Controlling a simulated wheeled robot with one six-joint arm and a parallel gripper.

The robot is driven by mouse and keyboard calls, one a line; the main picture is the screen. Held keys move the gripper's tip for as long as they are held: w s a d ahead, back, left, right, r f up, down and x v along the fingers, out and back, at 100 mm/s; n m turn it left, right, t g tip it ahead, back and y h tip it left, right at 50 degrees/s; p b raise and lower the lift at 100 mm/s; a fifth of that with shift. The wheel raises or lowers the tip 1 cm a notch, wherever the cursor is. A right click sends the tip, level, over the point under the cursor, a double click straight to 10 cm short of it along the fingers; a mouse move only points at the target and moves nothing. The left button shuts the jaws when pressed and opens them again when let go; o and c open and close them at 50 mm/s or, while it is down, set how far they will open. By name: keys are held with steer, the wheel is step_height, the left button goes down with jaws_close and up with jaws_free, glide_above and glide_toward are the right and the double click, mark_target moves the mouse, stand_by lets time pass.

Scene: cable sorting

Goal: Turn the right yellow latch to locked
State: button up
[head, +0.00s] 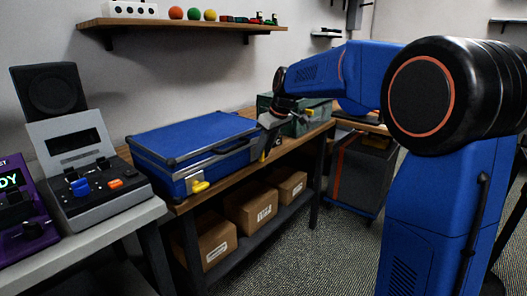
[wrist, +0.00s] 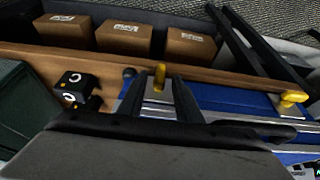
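The blue hard case (head: 195,140) lies closed on the wooden bench, and its blue side also shows in the wrist view (wrist: 235,98). The right yellow latch (wrist: 159,76) is on the case front, its handle upright in the wrist view, between my fingertips. In the head view a bit of yellow (head: 277,141) shows beside my gripper (head: 268,143). The left yellow latch (head: 200,186) lies sideways; it also shows in the wrist view (wrist: 293,98). My gripper (wrist: 162,82) looks open, with small gaps on both sides of the right latch. Actual contact is hidden.
A green toolbox (head: 310,122) stands just beyond my gripper. Small black blocks with white marks (wrist: 76,88) sit beside the case. Cardboard boxes (head: 258,206) fill the lower shelf. A grey device (head: 75,165) stands on the left table. The floor ahead is free.

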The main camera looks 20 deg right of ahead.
steer(key=shift+w+a+f, duration=0.1)
steer(key=shift+w+f, duration=0.1)
steer(key=shift+f, duration=0.35)
jaws_close()
